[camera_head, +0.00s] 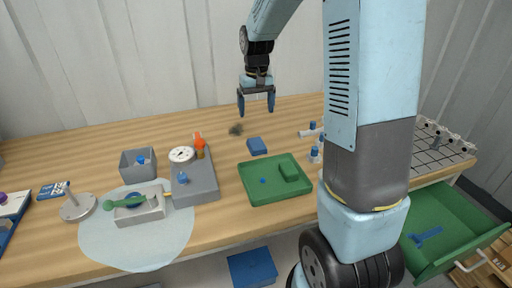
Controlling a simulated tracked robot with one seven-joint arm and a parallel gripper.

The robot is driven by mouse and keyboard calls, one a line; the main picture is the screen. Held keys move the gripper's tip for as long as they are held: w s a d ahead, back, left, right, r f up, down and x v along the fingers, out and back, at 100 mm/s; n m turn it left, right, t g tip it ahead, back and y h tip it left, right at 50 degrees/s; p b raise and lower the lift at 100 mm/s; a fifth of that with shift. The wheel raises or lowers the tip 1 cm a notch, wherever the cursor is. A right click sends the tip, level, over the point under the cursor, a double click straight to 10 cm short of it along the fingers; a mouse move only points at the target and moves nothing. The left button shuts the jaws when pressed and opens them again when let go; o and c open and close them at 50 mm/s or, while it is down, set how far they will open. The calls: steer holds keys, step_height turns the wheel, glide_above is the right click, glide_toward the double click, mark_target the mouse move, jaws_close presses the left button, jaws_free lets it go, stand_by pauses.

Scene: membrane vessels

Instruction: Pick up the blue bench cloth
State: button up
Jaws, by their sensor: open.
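A small folded blue pad, which looks like the blue bench cloth (257,146), lies flat on the wooden bench behind the green tray. My gripper (256,112) hangs above and behind it in the picture, pointing down. Its two blue fingers are apart with nothing between them. A clear gap shows between the fingertips and the cloth.
A green tray (246,190) is in front of the cloth. A grey block with a gauge (212,188) stands left, and a dark tuft (236,130) lies nearby. Small white and blue fittings (315,153) are right. An open green drawer (462,212) juts out at right.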

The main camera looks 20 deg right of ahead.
glide_above(256, 143)
steer(key=f, duration=0.9)
steer(key=shift+s, duration=0.25)
steer(key=shift+w+f, duration=0.15)
steer(key=shift+f, duration=2.3)
steer(key=shift+c, duration=0.4)
steer(key=c, duration=1.1)
steer(key=shift+c, duration=0.2)
steer(key=shift+r, duration=0.1)
